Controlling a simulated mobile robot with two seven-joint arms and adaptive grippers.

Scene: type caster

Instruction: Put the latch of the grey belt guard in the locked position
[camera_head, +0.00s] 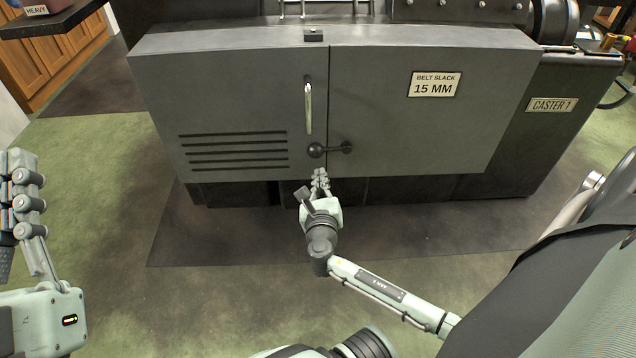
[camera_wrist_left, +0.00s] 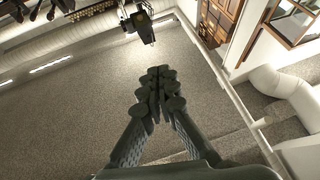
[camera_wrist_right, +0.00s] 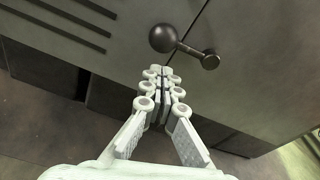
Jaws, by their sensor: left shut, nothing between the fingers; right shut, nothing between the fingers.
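The grey belt guard (camera_head: 240,75) is a wide two-panel cabinet front with a vertical seam. Its dark latch (camera_head: 330,149) sits low at the seam, with a large ball on the left panel and an arm reaching right across the seam to a smaller knob. The latch also shows in the right wrist view (camera_wrist_right: 185,45), the arm sloping slightly. My right gripper (camera_head: 320,172) is shut and empty, just below the latch and apart from it; its fingertips show in the right wrist view (camera_wrist_right: 160,72). My left gripper (camera_head: 22,155) is shut and empty, raised at the far left; it also shows in the left wrist view (camera_wrist_left: 160,72).
A vertical bar handle (camera_head: 308,108) stands on the left panel above the latch, with vent slots (camera_head: 235,150) to its left. A "BELT SLACK 15 MM" plate (camera_head: 434,84) is on the right panel. The floor in front is clear. A dark tabletop (camera_head: 50,22) is at upper left.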

